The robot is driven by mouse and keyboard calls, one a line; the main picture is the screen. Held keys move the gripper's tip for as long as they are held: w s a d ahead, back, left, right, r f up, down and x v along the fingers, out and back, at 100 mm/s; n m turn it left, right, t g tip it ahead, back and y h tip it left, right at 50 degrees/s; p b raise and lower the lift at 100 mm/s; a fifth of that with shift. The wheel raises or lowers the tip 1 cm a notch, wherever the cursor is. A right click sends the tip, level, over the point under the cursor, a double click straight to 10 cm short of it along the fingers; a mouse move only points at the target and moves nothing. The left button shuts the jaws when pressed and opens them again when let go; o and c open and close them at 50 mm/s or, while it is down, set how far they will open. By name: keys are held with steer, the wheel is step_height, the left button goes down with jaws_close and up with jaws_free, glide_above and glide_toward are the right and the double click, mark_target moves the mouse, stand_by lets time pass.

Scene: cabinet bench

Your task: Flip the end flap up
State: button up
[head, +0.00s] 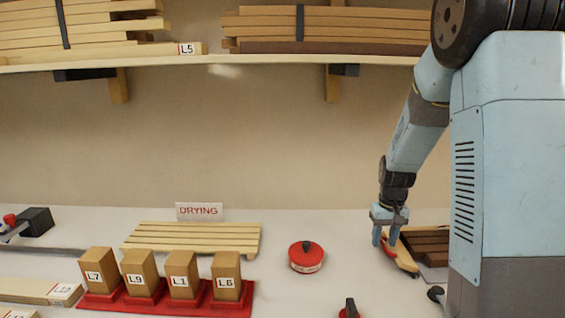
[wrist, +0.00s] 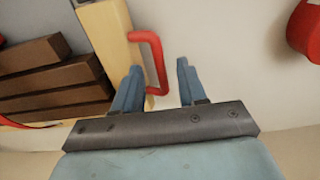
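A light wooden piece that appears to be the end flap (head: 406,262) lies at the right of the bench, beside dark brown slats. It also shows in the wrist view (wrist: 108,37) with a red bar handle (wrist: 157,60) on its edge. My gripper (head: 385,241) points down at the handle. In the wrist view my gripper (wrist: 158,90) is open, with the handle's bar between its two blue fingers, nearer the left one. I cannot tell whether a finger touches it. Part of the flap is hidden behind the left finger.
Dark brown slats (wrist: 50,75) lie beside the flap. A red round tin (head: 306,257) stands left of my gripper, with bare bench between. Labelled wooden blocks on a red base (head: 115,305) and a slatted drying rack (head: 190,237) are further left. A loaded shelf (head: 220,60) runs above.

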steer(key=shift+o, duration=0.2)
steer(key=shift+s+f, duration=0.35)
steer(key=shift+f, duration=0.15)
steer(key=shift+w+d+r, duration=0.1)
steer(key=shift+w+r, duration=0.15)
steer(key=shift+r, duration=0.5)
steer(key=shift+w+r, duration=0.1)
steer(key=shift+r, duration=3.65)
steer(key=s+a+r+t, duration=0.2)
steer(key=s+r, duration=0.5)
steer(key=s, duration=0.5)
steer(key=s+a+r+t, duration=0.3)
steer(key=s+r, duration=0.3)
steer(key=s, duration=0.6)
steer(key=shift+a+r, duration=0.4)
